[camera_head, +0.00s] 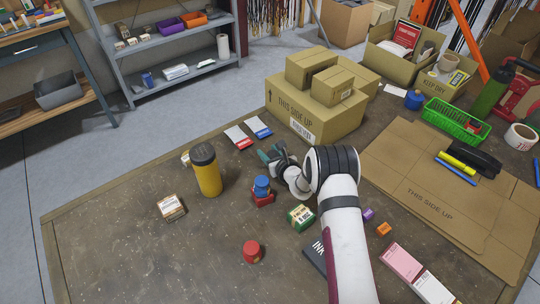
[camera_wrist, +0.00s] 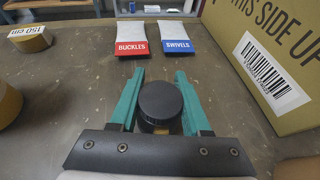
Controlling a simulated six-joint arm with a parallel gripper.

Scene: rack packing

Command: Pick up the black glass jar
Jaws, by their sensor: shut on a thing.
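The black glass jar (camera_wrist: 160,104) shows in the wrist view as a round black lid, with its body mostly hidden below. My gripper (camera_wrist: 160,76) has one teal finger on each side of the jar and is shut on it. In the head view my gripper (camera_head: 270,154) is low over the table, left of my white arm. The jar is hard to make out there among the dark gripper parts. I cannot tell whether it still touches the table.
Buckles (camera_wrist: 132,39) and swivels (camera_wrist: 173,37) packets lie ahead of the gripper. A large carton (camera_head: 314,112) stands close behind. A yellow bottle with a black cap (camera_head: 207,175) and a blue-topped item (camera_head: 261,185) stand to the left. The table's front left is mostly clear.

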